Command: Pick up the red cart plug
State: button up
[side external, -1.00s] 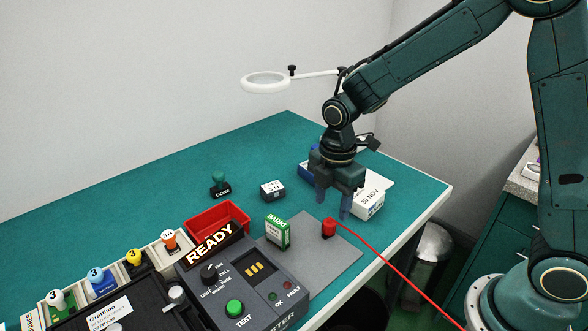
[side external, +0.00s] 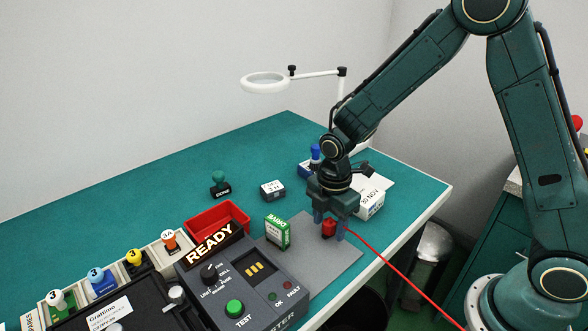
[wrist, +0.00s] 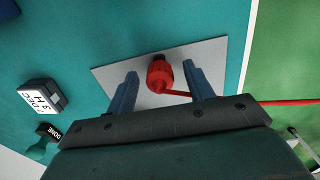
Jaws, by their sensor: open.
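The red cart plug (side external: 328,229) stands on the grey mat (side external: 345,262), with its red cable running off to the lower right. My gripper (side external: 330,230) is open and low over the mat, with its blue fingers on either side of the plug in the side view. In the wrist view the plug (wrist: 159,74) shows between and slightly beyond the two fingertips (wrist: 163,76), apart from both. The cable leaves the plug and passes by the right finger. Whether the fingers are level with the plug is hard to tell.
A green-and-white box (side external: 277,232) stands on the mat's left part, near the tester (side external: 240,285) with its READY sign. A red bin (side external: 232,213) sits behind the tester. A white box (side external: 371,203) and a blue-handled stamp (side external: 315,153) are behind my gripper. The table edge lies right.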

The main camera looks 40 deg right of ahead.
aim_at(330, 218)
jog(key=shift+f, duration=0.2)
dwell(0.4)
jog(key=c, duration=1.1)
jog(key=shift+o, duration=0.2)
jog(key=shift+r, duration=0.1)
notch_tip(330, 218, up, 20)
dwell(0.3)
